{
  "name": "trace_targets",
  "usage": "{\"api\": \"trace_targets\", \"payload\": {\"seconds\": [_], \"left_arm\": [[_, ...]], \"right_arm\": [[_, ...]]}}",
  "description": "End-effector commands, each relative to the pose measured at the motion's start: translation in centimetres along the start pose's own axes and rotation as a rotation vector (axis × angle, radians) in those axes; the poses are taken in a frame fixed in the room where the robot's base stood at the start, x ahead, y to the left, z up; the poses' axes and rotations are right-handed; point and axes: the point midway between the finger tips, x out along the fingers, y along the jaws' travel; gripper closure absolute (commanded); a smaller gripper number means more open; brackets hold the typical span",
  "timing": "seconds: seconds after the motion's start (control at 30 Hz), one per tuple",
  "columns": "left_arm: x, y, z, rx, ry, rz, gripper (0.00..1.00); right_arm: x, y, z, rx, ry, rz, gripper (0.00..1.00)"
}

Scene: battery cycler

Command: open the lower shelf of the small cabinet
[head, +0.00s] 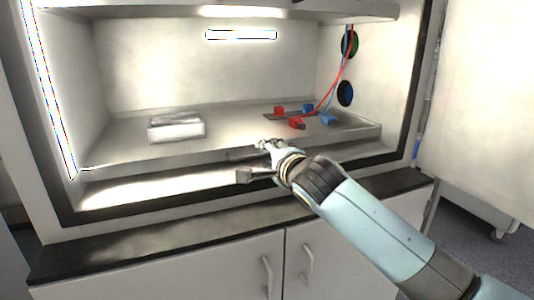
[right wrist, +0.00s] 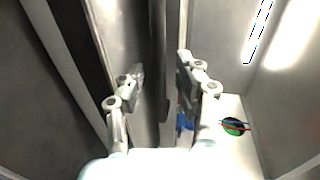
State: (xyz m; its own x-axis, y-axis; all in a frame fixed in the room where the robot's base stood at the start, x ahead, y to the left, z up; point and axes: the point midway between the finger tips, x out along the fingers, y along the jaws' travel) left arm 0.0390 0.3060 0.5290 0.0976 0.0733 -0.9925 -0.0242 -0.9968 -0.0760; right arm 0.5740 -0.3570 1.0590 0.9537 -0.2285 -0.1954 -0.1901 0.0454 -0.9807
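The small cabinet (head: 215,60) is an open-fronted chamber. Its lower shelf (head: 225,148) is a flat grey tray with a raised rim, and a dark handle-like strip (head: 245,155) shows on its front edge. My right gripper (head: 257,161) is at that front edge, one finger above and one below. In the right wrist view, its fingers (right wrist: 161,80) are spread on either side of a dark upright strip (right wrist: 158,45), with gaps visible. Contact cannot be told. My left gripper is out of view.
A silver block (head: 176,128) lies on the shelf's left part. Red clips (head: 279,111) and blue clips (head: 328,120) with cables lie on its right. Below are a dark counter ledge (head: 130,247) and cupboard doors with handles (head: 267,276). A white panel (head: 485,90) stands at right.

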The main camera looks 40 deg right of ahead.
Motion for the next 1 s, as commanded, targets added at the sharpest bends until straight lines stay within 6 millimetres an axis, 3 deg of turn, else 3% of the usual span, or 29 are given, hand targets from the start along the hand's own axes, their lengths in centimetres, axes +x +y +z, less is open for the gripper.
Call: {"api": "trace_targets", "payload": {"seconds": [0.13,0.4,0.67,1.0], "left_arm": [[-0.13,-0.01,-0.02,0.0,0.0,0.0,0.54],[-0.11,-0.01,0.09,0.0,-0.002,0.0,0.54],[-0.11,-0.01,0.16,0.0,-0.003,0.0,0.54],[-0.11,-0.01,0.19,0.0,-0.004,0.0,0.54]], "right_arm": [[0.97,-0.03,0.02,0.0,0.0,0.0,0.66],[1.09,0.04,0.02,0.0,0.0,0.001,0.66],[1.07,0.03,0.02,0.0,0.0,0.001,1.0],[1.06,0.08,0.01,0.0,0.0,0.002,1.0]]}}
